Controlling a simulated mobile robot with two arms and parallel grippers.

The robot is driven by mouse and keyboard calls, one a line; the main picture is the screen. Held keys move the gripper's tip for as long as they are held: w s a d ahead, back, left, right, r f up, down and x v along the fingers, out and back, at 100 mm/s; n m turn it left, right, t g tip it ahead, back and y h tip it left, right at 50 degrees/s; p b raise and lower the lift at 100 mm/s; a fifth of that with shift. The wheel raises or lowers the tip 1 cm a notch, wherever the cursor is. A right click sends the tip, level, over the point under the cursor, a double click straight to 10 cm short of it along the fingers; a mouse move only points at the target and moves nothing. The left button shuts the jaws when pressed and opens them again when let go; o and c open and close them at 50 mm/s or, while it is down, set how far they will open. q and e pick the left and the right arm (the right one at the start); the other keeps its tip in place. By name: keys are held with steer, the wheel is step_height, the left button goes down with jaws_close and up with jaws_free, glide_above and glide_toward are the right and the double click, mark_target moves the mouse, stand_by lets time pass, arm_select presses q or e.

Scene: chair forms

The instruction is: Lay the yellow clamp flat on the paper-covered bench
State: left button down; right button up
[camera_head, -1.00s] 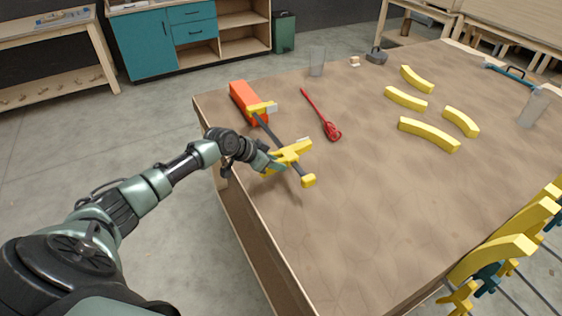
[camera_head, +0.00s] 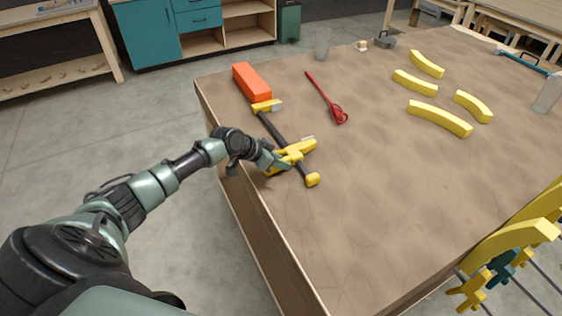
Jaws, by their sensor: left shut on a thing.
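The yellow clamp (camera_head: 303,148) with its dark bar is at the left edge of the paper-covered bench (camera_head: 370,200). Its bar runs from a yellow jaw near the orange block to a yellow end nearer me. My left gripper (camera_head: 279,160) is shut on the clamp at its yellow sliding part, reaching in over the bench's left edge. The clamp lies low along the bench top; I cannot tell whether it touches the paper along its whole length. The fingertips are partly hidden by the clamp. My right gripper is not in view.
An orange block (camera_head: 251,82) lies just beyond the clamp's far jaw. A red tool (camera_head: 327,98) lies to its right. Several yellow curved pieces (camera_head: 440,118) lie further right. More yellow clamps (camera_head: 510,245) hang at the near right edge. The bench's middle and front are clear.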

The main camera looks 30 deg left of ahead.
arm_select(q)
steer(key=c, duration=0.9)
jaws_free()
steer(key=shift+r, duration=0.1)
steer(key=shift+c, duration=0.2)
steer(key=shift+s, duration=0.15)
steer(key=p+v, duration=0.6)
steer(key=v, duration=0.1)
steer(key=shift+s+a+r, duration=0.15)
steer(key=shift+r, duration=0.15)
steer(key=shift+s+a+r+p, duration=0.2)
steer(key=shift+s+r+p, duration=0.2)
steer(key=shift+s, duration=0.05)
steer(key=shift+w+f, duration=0.1)
